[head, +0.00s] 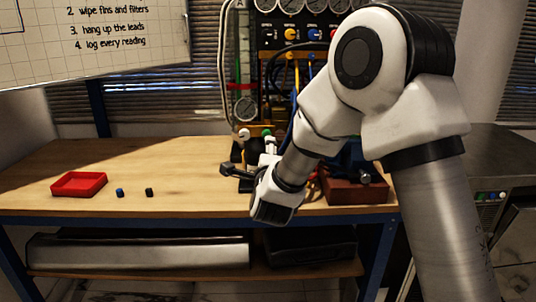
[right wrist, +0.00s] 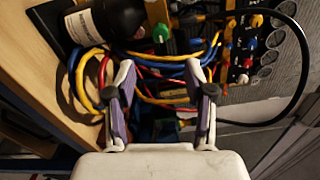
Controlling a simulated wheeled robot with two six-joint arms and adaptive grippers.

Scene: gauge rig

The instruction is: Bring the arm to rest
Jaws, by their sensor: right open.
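My right arm (head: 380,90) comes in from the right of the head view and reaches over the bench, bent at its elbow. My right gripper (head: 248,158) is in front of the gauge rig, near the bench's back middle. In the right wrist view the right gripper (right wrist: 158,80) has its two fingers wide apart with nothing held between them. Coloured hoses (right wrist: 150,75) show beyond the fingers; I cannot tell how far off they are. My left gripper is not in view.
A gauge panel (head: 292,35) stands behind the bench (head: 150,165). A red tray (head: 79,184), a blue cube (head: 120,193) and a black cube (head: 149,192) are at the left. A dark bottle (right wrist: 105,22) and a green knob (right wrist: 160,33) are beyond my right fingers. The bench's left-middle is mostly clear.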

